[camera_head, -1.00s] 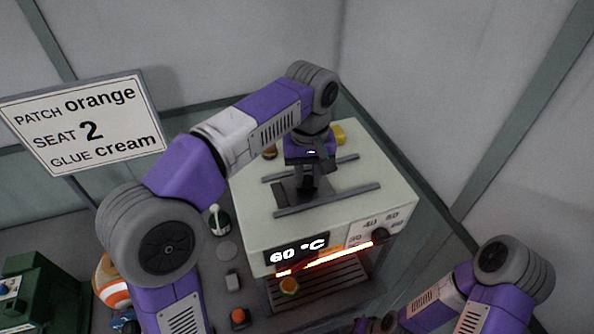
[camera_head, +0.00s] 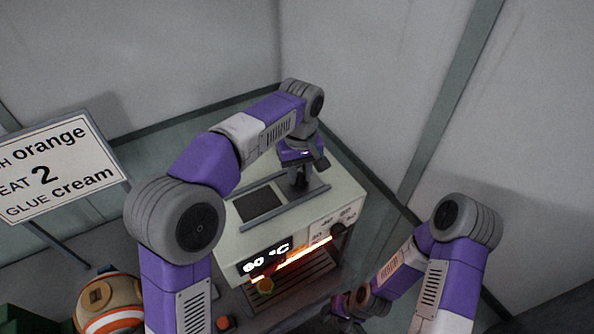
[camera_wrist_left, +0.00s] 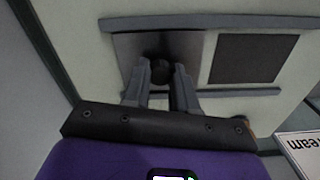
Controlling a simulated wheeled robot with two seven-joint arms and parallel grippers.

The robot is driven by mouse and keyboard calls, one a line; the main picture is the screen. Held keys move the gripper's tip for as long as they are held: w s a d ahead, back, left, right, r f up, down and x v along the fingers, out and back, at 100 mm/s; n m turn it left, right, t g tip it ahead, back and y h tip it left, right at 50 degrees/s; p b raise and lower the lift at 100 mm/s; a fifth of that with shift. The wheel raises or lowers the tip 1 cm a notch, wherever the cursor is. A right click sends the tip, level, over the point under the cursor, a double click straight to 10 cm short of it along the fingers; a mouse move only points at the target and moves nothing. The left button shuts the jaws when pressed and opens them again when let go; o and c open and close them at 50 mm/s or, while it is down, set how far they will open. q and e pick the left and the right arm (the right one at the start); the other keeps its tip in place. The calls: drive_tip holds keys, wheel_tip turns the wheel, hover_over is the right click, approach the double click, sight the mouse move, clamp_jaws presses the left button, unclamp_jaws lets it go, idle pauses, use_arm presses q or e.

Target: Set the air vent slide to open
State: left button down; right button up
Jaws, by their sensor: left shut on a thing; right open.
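The air vent on top of the cream press (camera_head: 345,192) has two grey rails with a dark square opening (camera_head: 258,204) uncovered toward their left end. The slide plate (camera_wrist_left: 127,48) sits between the rails beside the opening in the left wrist view. My left gripper (camera_head: 299,184) is shut on the slide's dark round knob (camera_wrist_left: 161,70), near the rails' right end in the head view, and hides most of the plate there. My right gripper (camera_head: 345,306) is low in front of the press, empty and open; its fingers are dark and small.
The press front has a 60 °C display (camera_head: 266,259), a glowing bar (camera_head: 292,259) and a dial knob (camera_head: 338,229). A sign (camera_head: 62,167) stands at left, above an orange-striped ball (camera_head: 108,302). A red button (camera_head: 225,323) lies at the bottom.

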sight(301, 175)
use_arm(q)
drive_tip(key=c, duration=1.1)
unclamp_jaws()
drive_tip(key=shift+w+d, duration=0.1)
drive_tip(key=shift+d, duration=0.05)
drive_tip(key=shift+c, duration=0.2)
drive_tip(key=shift+o, duration=1.3)
drive_tip(key=shift+d, duration=0.1)
drive_tip(key=shift+r, duration=0.15)
wheel_tip(301, 175, up, 7)
drive_tip(key=shift+r+p, duration=0.15)
drive_tip(key=shift+p, duration=0.45)
